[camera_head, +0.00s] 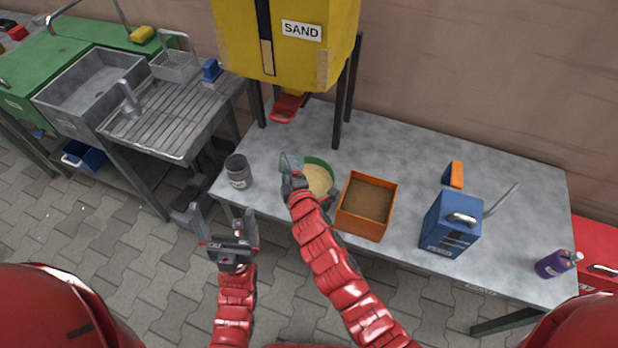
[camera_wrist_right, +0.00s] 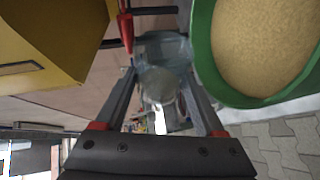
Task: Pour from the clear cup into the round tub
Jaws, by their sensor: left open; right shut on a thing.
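The clear cup (camera_head: 290,162) is see-through and pale blue-grey. My right gripper (camera_head: 292,177) is shut on it, and the cup also shows between the fingers in the right wrist view (camera_wrist_right: 165,55). The round tub (camera_head: 322,161) is green and holds pale sand; the wrist view shows its green wall (camera_wrist_right: 203,55) close beside the cup. The cup is at the tub's left side in the head view; its exact tilt and contents are unclear. My left gripper (camera_head: 225,215) is open and empty, in front of the table's left front edge.
A grey can (camera_head: 238,172) stands left on the table (camera_head: 410,165). An orange box (camera_head: 366,208) of brown material is right of the tub, then a blue canister (camera_head: 450,225) and a purple bottle (camera_head: 556,263).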

